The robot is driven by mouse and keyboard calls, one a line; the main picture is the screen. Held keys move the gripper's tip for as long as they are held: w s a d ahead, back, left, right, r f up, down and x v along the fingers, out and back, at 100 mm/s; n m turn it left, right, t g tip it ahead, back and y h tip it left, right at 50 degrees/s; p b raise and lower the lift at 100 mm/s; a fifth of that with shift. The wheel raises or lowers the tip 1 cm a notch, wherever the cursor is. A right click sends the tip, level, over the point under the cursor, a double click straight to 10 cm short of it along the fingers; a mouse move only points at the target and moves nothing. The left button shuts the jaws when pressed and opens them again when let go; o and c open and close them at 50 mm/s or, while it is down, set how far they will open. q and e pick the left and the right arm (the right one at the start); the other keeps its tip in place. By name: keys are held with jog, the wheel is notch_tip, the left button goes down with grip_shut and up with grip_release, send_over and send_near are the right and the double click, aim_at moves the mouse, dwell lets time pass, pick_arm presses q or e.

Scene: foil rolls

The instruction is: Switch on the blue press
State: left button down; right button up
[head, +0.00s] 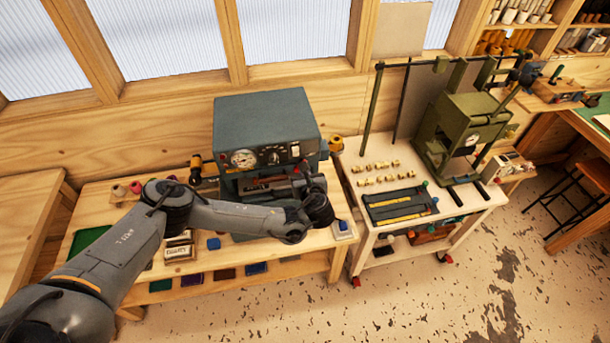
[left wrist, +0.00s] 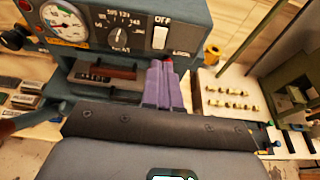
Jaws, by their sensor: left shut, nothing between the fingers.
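The blue press (head: 262,115) is a blue-grey box with a gauge and dial on its front, standing on the wooden bench. Its switch (left wrist: 159,38) is a pale rocker under the word OFF in the left wrist view, at the panel's right end; it also shows small in the head view (head: 295,150). My left gripper (left wrist: 161,66) has its purple fingers shut together with nothing between them. The fingertips appear just below the switch; I cannot tell whether they touch the panel. In the head view the gripper is partly hidden by my wrist. My right gripper is not in view.
A gauge (left wrist: 63,24) and a black dial (left wrist: 118,36) sit left of the switch. A small red part shows just beside the fingertips. A white cart (head: 358,215) with a green press (head: 465,125) stands to the right. Small stamps and ink pads lie on the bench.

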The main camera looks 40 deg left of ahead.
pick_arm(q)
jog(key=shift+v, duration=1.05)
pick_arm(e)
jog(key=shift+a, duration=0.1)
